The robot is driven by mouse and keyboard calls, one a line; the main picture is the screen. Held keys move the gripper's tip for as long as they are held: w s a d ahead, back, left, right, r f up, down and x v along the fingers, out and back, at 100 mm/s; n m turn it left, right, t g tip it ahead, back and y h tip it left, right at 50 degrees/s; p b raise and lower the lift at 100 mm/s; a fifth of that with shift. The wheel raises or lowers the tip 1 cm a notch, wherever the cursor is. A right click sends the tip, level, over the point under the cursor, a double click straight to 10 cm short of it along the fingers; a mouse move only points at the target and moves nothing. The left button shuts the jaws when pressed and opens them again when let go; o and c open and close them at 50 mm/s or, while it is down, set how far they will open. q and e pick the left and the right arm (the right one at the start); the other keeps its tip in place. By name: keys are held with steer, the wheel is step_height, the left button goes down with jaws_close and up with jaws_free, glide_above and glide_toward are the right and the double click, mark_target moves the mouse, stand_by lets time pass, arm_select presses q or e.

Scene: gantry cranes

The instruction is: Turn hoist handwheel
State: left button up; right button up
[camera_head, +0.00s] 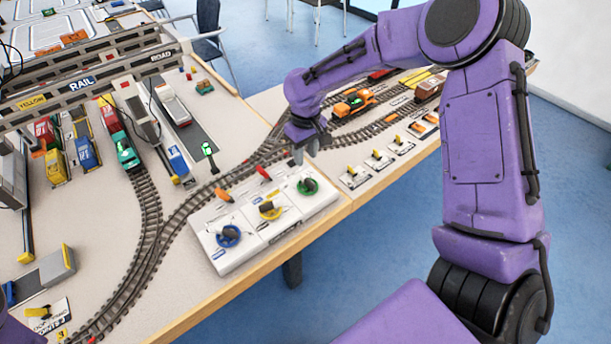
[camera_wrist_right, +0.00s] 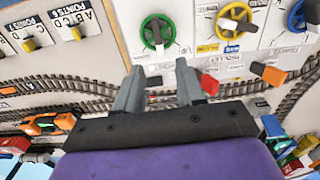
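A white control panel (camera_head: 226,264) near the table's front edge carries three handwheels with dark knobs: blue (camera_head: 228,236), yellow (camera_head: 270,209) and green (camera_head: 307,186). I cannot read which one is labelled hoist. My right gripper (camera_head: 297,152) is above the panel's far right corner, behind the green wheel, pointing down. In the right wrist view the gripper (camera_wrist_right: 160,84) is open and empty, its fingers apart. The green wheel (camera_wrist_right: 157,32) lies beyond the fingertips there, with the yellow wheel (camera_wrist_right: 237,20) to its right. My left gripper is out of view.
An orange lever (camera_head: 224,195) and a red lever (camera_head: 263,173) stand at the panel's back. Several yellow switches (camera_head: 376,155) are to its right. Model track (camera_head: 150,235), a green signal (camera_head: 208,149), trains and a crane beam (camera_head: 90,80) lie behind and left.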

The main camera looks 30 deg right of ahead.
mark_target(307, 178)
step_height(307, 178, down, 10)
steer(key=shift+s+d+r+p, duration=0.1)
steer(key=shift+p, duration=0.45)
jaws_close()
